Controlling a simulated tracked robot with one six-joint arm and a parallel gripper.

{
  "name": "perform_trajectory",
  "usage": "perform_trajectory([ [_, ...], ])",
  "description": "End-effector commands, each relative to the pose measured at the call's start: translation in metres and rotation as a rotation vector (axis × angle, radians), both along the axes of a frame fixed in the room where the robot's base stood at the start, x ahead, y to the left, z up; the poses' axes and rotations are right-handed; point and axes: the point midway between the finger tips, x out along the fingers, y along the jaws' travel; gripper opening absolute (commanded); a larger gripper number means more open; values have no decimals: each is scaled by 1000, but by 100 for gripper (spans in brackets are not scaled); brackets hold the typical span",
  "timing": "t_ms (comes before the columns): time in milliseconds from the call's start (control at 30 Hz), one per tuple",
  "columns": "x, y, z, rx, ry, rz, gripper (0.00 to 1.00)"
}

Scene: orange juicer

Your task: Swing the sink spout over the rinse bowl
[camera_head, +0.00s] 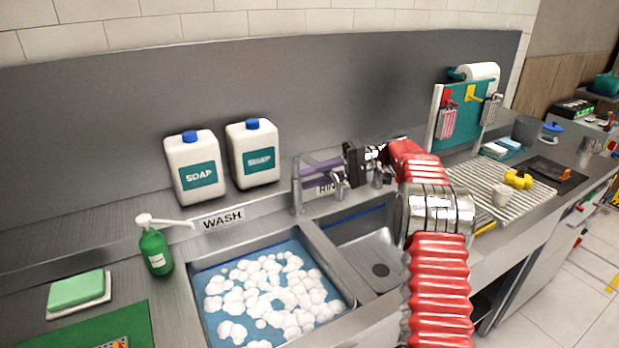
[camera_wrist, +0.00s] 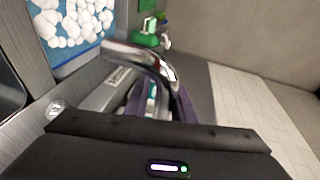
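The chrome sink spout (camera_head: 297,193) rises from the ledge behind the two sinks. In the head view its outlet end (camera_head: 340,187) points right, near the divider and the back of the rinse bowl (camera_head: 381,268); I cannot tell exactly what it is above. The rinse bowl is empty, with a dark drain, and partly hidden by my arm. My gripper (camera_head: 316,170) reaches left to the spout. In the wrist view its purple fingers (camera_wrist: 160,103) stand apart on either side of the spout tube (camera_wrist: 145,62), with background visible between them. Firm contact is not visible.
The wash sink (camera_head: 328,246), full of suds, lies left of the rinse bowl. Two soap jugs (camera_head: 197,178) stand behind it. A green pump bottle (camera_head: 156,250) is at its left. A rack (camera_head: 480,185) with a yellow item stands to the right.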

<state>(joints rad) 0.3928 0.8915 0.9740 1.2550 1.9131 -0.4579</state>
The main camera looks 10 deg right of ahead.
Motion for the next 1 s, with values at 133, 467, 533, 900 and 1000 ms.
perform_trajectory([
  [133, 0, 0, -2, 0, 3, -2, 30],
  [467, 1, -1, 2, 1, -3, -3, 36],
  [533, 1, -1, 4, 1, -4, -4, 36],
  [900, 0, -1, 50, 2, -11, -4, 44],
  [1000, 0, -1, 70, 1, -16, -5, 74],
])
